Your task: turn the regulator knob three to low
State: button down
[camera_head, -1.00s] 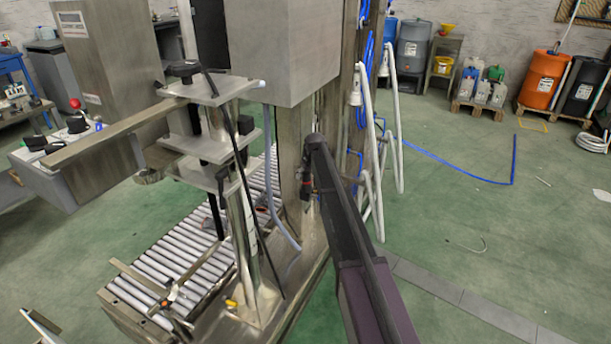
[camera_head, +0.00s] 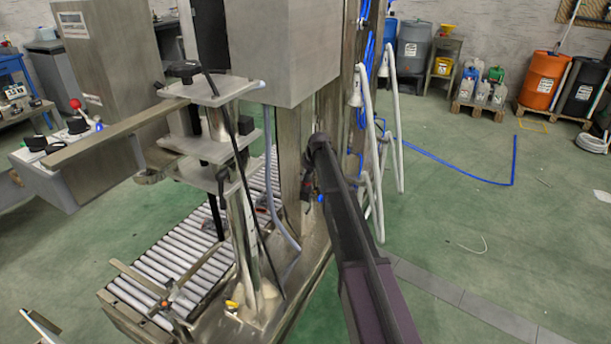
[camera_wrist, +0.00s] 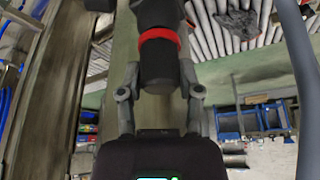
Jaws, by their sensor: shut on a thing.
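In the wrist view a black cylindrical knob (camera_wrist: 159,72) with a red ring (camera_wrist: 160,36) around it comes in from the top middle. My gripper (camera_wrist: 160,85) has one finger on each side of the knob and is shut on it. No number or low mark on the knob is readable. In the head view my gripper (camera_head: 307,187) is small and dark beside the steel post of the machine, partly hidden by my own arm. The knob cannot be made out there.
The steel post (camera_head: 292,150) and a grey box (camera_head: 285,45) stand close to my gripper. A clamp stand (camera_head: 215,150) and a roller conveyor (camera_head: 180,255) lie to the left. White hoses (camera_head: 393,120) hang just behind my arm.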

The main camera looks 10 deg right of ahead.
jog(key=n, duration=0.2)
jog(key=n+g+y, duration=0.1)
jog(key=n, duration=0.2)
jog(key=shift+w+d+y, duration=0.1)
jog(key=shift+w+y, duration=0.05)
jog(key=shift+y, duration=0.15)
jog(key=shift+n+g, duration=1)
jog(key=shift+n, duration=1.5)
jog(key=shift+c, duration=1.3)
grip_release()
jog(key=shift+y, duration=0.3)
